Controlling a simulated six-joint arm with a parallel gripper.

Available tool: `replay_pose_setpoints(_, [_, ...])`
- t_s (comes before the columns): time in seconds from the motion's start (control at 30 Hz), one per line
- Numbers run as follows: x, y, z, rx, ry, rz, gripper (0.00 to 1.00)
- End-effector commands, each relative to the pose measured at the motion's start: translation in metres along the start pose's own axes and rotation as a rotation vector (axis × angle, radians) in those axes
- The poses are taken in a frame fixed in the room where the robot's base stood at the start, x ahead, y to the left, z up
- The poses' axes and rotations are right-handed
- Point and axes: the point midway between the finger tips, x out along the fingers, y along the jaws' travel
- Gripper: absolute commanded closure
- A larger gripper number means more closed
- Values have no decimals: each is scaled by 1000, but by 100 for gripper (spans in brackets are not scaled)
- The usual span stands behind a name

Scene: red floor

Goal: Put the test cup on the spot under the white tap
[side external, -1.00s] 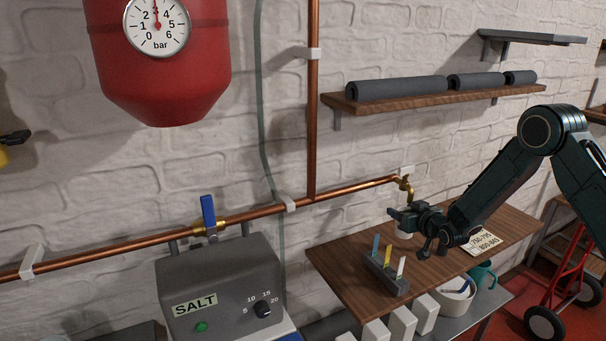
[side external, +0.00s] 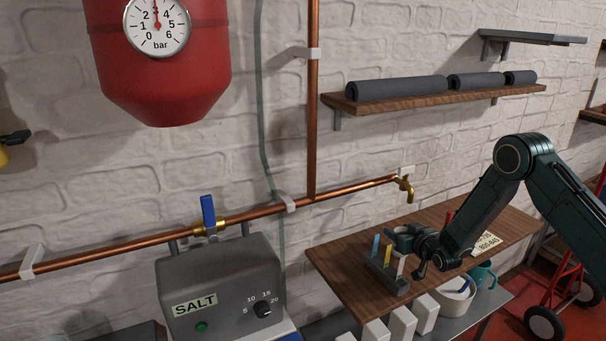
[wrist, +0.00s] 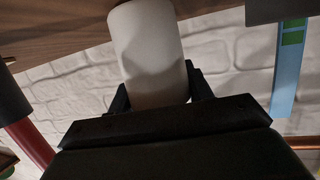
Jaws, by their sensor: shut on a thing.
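The white test cup (wrist: 150,50) is between my gripper's dark fingers (wrist: 158,92) in the wrist view, with wooden tabletop beyond it. In the side view my gripper (side external: 401,238) is low over the wooden table, close behind the test strips; the cup is mostly hidden there. Whether the cup touches the table is unclear. A brass tap (side external: 405,187) ends the copper pipe above the table's back, up and behind my gripper. No white tap shows. The spot cannot be made out.
A label card (side external: 487,242) and a red item (side external: 449,217) are to the right. A white tub (side external: 457,290) and teal mug (side external: 482,276) stand below the table's front edge.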

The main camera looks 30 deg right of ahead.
Motion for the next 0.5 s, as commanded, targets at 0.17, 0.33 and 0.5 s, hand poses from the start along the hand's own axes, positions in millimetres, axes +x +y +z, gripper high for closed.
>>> replay_pose_setpoints(0.17, [1,0,2,0,2,0,75])
replay_pose_setpoints(0.33, [1,0,2,0,1,0,75])
replay_pose_setpoints(0.5, [2,0,5,0,1,0,46])
